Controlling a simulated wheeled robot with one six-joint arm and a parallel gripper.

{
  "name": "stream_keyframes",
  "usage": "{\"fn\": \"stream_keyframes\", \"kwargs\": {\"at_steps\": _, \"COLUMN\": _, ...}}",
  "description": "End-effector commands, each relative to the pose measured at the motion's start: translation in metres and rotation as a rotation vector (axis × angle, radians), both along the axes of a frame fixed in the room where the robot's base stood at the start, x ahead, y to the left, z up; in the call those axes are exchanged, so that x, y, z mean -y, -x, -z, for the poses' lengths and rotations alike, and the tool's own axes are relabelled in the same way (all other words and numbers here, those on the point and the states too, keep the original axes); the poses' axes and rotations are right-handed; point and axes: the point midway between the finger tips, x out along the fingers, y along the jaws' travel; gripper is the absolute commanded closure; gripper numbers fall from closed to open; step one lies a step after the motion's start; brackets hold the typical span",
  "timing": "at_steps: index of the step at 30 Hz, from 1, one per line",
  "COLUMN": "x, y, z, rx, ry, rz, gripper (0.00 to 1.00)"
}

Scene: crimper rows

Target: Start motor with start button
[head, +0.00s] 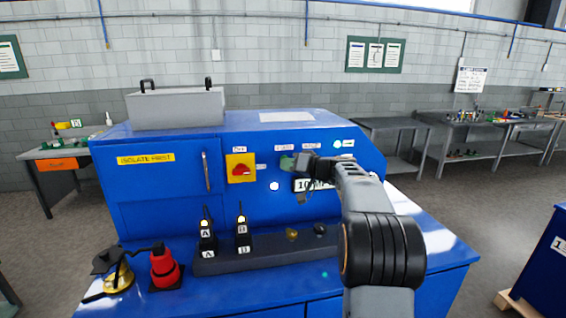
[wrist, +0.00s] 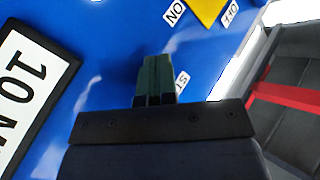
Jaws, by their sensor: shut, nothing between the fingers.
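The blue machine (head: 150,190) has a front panel with a red rotary switch on a yellow plate (head: 240,168). My gripper (head: 290,163) is at the panel, right of the yellow plate and below small labels. In the wrist view its dark green fingers (wrist: 155,70) are shut, empty and point at the blue panel. A label beginning "ST" (wrist: 182,81) shows partly beside them. The start button itself cannot be made out; the fingers may cover it. Whether the fingertips touch the panel cannot be told.
A "10 M..." sign (wrist: 30,95) is beside the fingers. A pale round lamp (head: 274,186) and another (head: 337,144) are on the panel. Below, a dark rack (head: 270,258) holds tagged black tools. A red cone-like object (head: 165,268) stands at left.

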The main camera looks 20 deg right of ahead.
Motion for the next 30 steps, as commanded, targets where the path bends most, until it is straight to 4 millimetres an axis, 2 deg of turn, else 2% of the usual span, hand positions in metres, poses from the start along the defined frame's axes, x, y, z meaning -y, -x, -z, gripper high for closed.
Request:
{"fn": "stream_keyframes", "kwargs": {"at_steps": 15, "x": -0.003, "y": 0.017, "z": 0.002, "rx": 0.000, "ry": 0.000, "rz": 0.001, "gripper": 1.00}}
{"fn": "stream_keyframes", "kwargs": {"at_steps": 26, "x": -0.003, "y": 0.018, "z": 0.001, "rx": 0.000, "ry": 0.000, "rz": 0.001, "gripper": 1.00}}
{"fn": "stream_keyframes", "kwargs": {"at_steps": 30, "x": -0.005, "y": 0.026, "z": 0.003, "rx": 0.003, "ry": 0.002, "rz": 0.001, "gripper": 1.00}}
